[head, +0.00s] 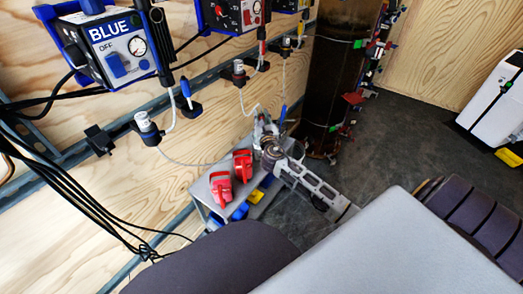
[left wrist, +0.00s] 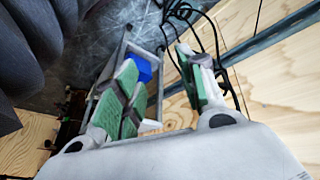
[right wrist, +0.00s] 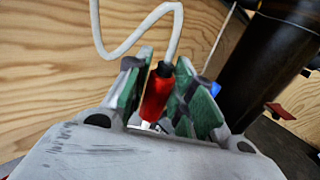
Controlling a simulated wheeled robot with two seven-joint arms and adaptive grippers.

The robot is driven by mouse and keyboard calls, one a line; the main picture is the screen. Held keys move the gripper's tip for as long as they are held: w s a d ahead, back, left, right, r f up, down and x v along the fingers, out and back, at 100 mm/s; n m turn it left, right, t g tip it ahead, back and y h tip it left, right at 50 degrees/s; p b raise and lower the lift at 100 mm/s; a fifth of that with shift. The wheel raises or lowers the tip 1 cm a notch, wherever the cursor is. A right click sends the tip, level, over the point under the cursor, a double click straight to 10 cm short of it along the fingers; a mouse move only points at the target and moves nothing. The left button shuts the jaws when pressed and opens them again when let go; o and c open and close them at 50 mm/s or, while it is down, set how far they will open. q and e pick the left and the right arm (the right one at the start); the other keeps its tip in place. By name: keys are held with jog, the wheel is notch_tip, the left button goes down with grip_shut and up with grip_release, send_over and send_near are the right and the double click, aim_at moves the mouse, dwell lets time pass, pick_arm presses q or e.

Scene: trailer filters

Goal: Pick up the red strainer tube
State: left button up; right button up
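The red strainer tube (right wrist: 157,93) shows in the right wrist view as a red cylinder with a black cap and a white hose. It stands nearly upright, slightly tilted, between the fingers of my right gripper (right wrist: 163,70), which appear closed against its sides. In the head view my right gripper (head: 268,128) is near the wooden wall, above and beside the small table; the tube there is hidden or too small to make out. My left gripper (left wrist: 158,62) is open and empty in the left wrist view, pointing towards the small table and the cables.
A small grey table (head: 201,190) holds two red objects (head: 243,166). The blue-labelled control box (head: 112,48) and a rail are on the wall. A dark column (head: 338,75) stands behind my right gripper. Black cables (head: 85,205) hang at left.

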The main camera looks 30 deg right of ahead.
grip_shut()
jog(key=shift+r, duration=0.1)
